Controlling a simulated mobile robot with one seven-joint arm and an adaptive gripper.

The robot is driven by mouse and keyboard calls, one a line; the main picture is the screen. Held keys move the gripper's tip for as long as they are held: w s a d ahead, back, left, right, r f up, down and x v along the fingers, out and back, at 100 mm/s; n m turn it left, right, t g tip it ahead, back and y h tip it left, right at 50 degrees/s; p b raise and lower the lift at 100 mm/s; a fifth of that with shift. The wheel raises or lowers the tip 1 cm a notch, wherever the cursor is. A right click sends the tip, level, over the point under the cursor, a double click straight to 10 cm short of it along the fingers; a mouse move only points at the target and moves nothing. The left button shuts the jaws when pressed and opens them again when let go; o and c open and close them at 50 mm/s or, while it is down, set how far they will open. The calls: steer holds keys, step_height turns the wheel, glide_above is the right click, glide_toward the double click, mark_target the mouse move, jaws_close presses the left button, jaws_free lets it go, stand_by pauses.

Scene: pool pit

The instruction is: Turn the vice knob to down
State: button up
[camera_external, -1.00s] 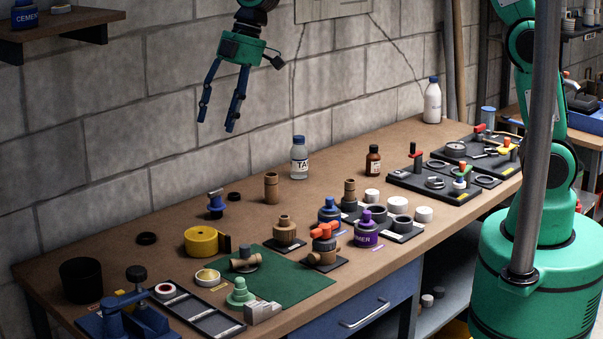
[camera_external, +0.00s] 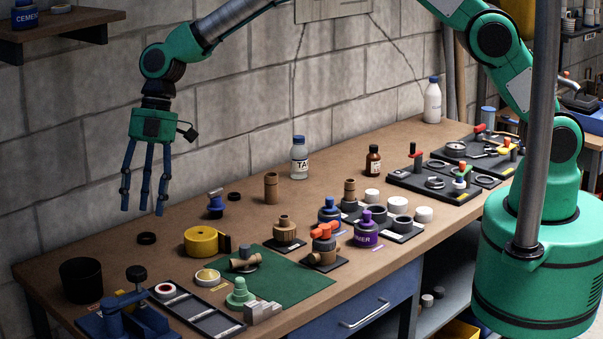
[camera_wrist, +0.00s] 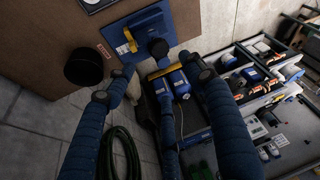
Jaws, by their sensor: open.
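The blue vice (camera_external: 125,318) is at the near left corner of the bench. My gripper (camera_external: 143,207) is open and empty, fingers pointing down, above the left end of the bench and clear of the knob. In the wrist view its spread fingers (camera_wrist: 150,82) reach up from below, with the knob beyond them.
A black cup (camera_external: 82,280) stands just left of the vice. A dark tray (camera_external: 205,318) and a yellow tape roll (camera_external: 201,240) are to its right. A green mat (camera_external: 290,285) holds fittings. The wall is behind the bench. A wall shelf (camera_external: 70,25) is at upper left.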

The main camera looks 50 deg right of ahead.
mark_target(136, 269)
steer(key=shift+f, duration=0.1)
stand_by(0.3)
steer(key=p+x, duration=0.1)
steer(key=x, duration=1.2)
steer(key=shift+a+f, duration=0.2)
steer(key=shift+a, duration=0.05)
steer(key=c, duration=1.1)
